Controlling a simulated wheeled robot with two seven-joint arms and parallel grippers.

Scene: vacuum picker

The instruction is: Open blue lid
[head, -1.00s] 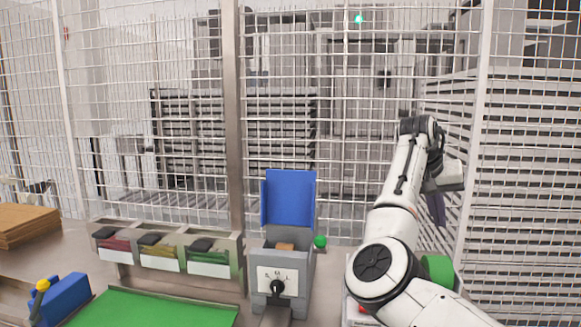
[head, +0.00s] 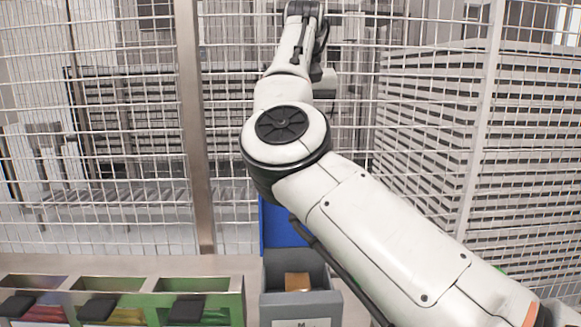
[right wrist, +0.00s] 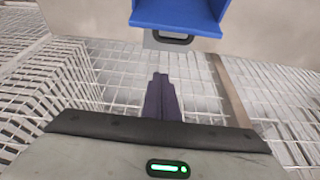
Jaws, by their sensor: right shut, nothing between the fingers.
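The blue lid (head: 274,228) stands raised at the back of a grey box (head: 335,298) in the head view, partly hidden by my right arm. The box is open at the top, with a brown block (head: 297,281) inside. In the right wrist view the blue lid (right wrist: 178,14) shows at the top edge, with a grey part with a dark handle (right wrist: 172,38) beside it. My right gripper (right wrist: 161,78) is shut and empty, apart from the lid. Its fingers are hidden in the head view. My left gripper is not in view.
A row of bins with black tabs (head: 98,308) stands left of the box. A wire mesh fence with a metal post (head: 193,130) rises behind the table. The bare table strip (head: 130,264) behind the bins is clear.

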